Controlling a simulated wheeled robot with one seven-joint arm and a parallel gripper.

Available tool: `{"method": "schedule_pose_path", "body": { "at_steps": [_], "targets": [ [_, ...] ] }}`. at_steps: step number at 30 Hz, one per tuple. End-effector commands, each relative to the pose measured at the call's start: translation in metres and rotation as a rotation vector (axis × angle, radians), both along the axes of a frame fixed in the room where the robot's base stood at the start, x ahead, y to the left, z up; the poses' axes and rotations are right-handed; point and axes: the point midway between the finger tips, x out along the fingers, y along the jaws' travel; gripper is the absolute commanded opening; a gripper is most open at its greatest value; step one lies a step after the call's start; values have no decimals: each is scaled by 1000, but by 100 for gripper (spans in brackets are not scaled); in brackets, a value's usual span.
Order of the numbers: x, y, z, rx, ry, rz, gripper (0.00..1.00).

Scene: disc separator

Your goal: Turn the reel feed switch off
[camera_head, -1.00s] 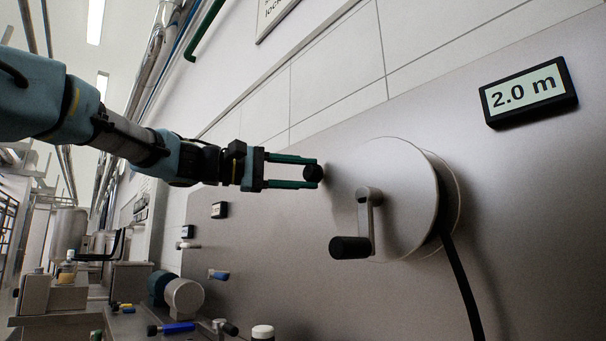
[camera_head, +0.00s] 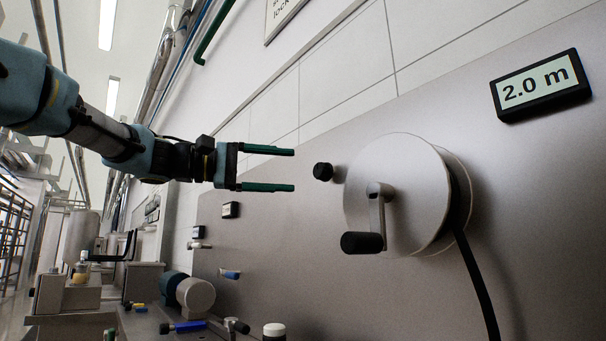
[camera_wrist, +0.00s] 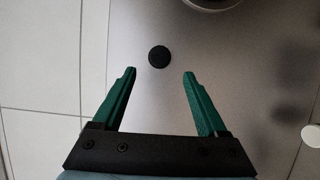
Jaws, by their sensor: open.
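The switch shows as a small black round knob (camera_head: 322,171) on the grey wall panel, just left of the white reel (camera_head: 398,190). In the wrist view the knob (camera_wrist: 159,56) lies ahead of the fingertips, between their lines and nearer the left one. My gripper (camera_head: 293,169) is open and empty, with its green fingers apart and a gap between the fingertips and the knob. It also shows open in the wrist view (camera_wrist: 160,72). No marking of the knob's position can be read.
The reel has a crank with a black handle (camera_head: 362,243) and a black cable (camera_head: 477,285) hanging from it. A display (camera_head: 541,86) reads 2.0 m. A bench with several fittings and a motor (camera_head: 190,294) is below left.

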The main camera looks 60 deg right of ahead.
Motion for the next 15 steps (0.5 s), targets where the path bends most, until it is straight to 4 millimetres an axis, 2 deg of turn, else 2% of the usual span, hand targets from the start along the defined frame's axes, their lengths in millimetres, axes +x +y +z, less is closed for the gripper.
{"method": "schedule_pose_path", "body": {
  "at_steps": [6,15],
  "targets": [
    [21,25,0,-1,-1,1,76],
    [26,31,0,0,0,-1,76]
  ]
}}
